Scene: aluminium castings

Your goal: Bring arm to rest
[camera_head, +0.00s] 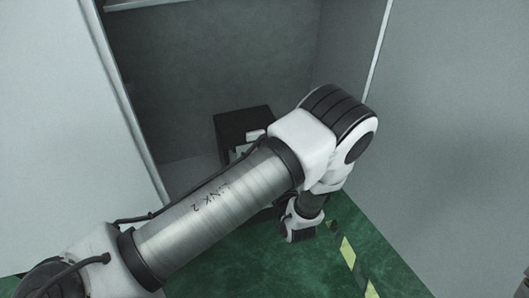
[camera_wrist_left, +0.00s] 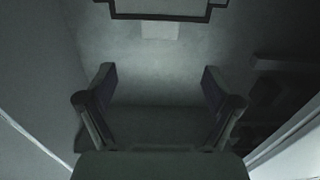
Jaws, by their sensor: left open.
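My left arm crosses the head view from the lower left, its large metal link in front and its elbow bent at the right of centre. The forearm beyond the elbow points down and away, and the gripper itself is hidden in that view. In the left wrist view my left gripper (camera_wrist_left: 157,82) has its two fingers wide apart, with nothing between them. My right gripper does not show in either view.
An open cabinet (camera_head: 215,60) with grey walls stands ahead. A black box (camera_head: 243,120) with pale items sits inside it, partly behind my arm. Grey panels stand left (camera_head: 60,130) and right (camera_head: 450,120). The green floor (camera_head: 370,235) has a yellow striped line.

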